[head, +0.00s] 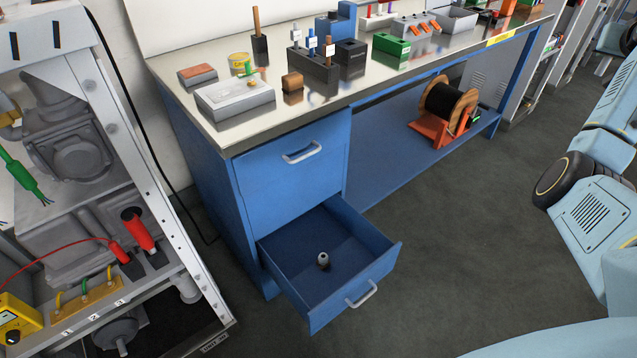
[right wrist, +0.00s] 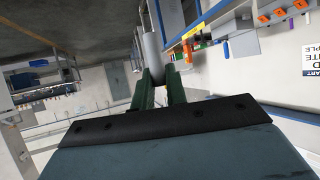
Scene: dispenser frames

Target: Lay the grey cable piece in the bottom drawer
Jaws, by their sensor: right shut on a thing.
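The bottom drawer (head: 370,272) of the blue bench is pulled open in the head view. A small grey round piece with a dark centre (head: 323,261) lies on its floor; the rest of the floor is bare. In the right wrist view, my right gripper (right wrist: 160,82) has its dark green fingers shut on a grey cylinder, which looks like the grey cable piece (right wrist: 152,52). It sticks out past the fingertips. I cannot make out the right gripper's fingers in the head view. My left gripper is not in view.
The top drawer (head: 290,165) is shut above the open one. The bench top (head: 300,112) holds boxes and tools. A cable reel (head: 447,105) stands on the lower shelf. A machine rig (head: 110,170) stands close on the left. The floor (head: 450,240) right of the drawer is clear.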

